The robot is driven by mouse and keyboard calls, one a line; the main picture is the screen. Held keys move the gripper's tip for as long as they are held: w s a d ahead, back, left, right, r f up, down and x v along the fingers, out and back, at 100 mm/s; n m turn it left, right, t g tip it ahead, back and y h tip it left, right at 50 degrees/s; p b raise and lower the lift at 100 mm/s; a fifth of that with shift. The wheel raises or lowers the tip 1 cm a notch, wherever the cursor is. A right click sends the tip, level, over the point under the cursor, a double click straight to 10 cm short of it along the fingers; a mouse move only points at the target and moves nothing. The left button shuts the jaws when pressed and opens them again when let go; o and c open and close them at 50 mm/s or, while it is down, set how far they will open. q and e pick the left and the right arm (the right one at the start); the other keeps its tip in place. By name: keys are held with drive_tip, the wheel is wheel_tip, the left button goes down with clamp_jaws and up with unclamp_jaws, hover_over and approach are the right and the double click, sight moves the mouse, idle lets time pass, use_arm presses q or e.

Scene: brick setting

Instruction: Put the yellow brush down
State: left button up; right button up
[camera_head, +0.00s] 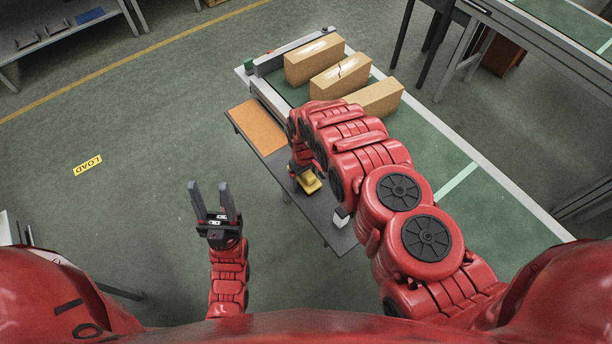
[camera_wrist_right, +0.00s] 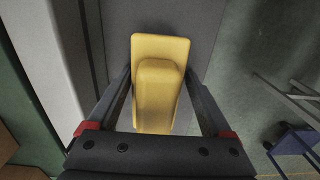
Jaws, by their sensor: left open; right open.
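The yellow brush (camera_head: 309,183) rests on the dark side table (camera_head: 318,214) beside the conveyor, partly hidden by my right arm in the head view. In the right wrist view the brush (camera_wrist_right: 158,85) lies between the fingers of my right gripper (camera_wrist_right: 160,88). Those fingers are open, one on each side of the brush. Whether they touch it I cannot tell. My left gripper (camera_head: 215,200) is open and empty, over the floor to the left of the table.
An orange-brown board (camera_head: 257,126) lies at the table's far end. A small white object (camera_head: 340,217) is near its right edge. Three bricks (camera_head: 340,77) sit on the green conveyor (camera_head: 478,211).

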drive_tip(key=r, duration=0.1)
drive_tip(key=r+p, duration=0.1)
drive_tip(key=r, duration=0.1)
drive_tip(key=r+p, duration=0.1)
drive_tip(key=shift+w+a+r, duration=0.15)
drive_tip(key=shift+w+a, duration=0.05)
drive_tip(key=shift+w, duration=0.1)
drive_tip(key=r, duration=0.2)
drive_tip(key=r+p, duration=0.1)
drive_tip(key=r, duration=0.4)
drive_tip(key=shift+s+d+p, duration=0.1)
drive_tip(key=shift+d+p, duration=0.15)
drive_tip(key=shift+p, duration=0.1)
drive_tip(key=shift+r, duration=0.45)
drive_tip(key=shift+a, duration=0.1)
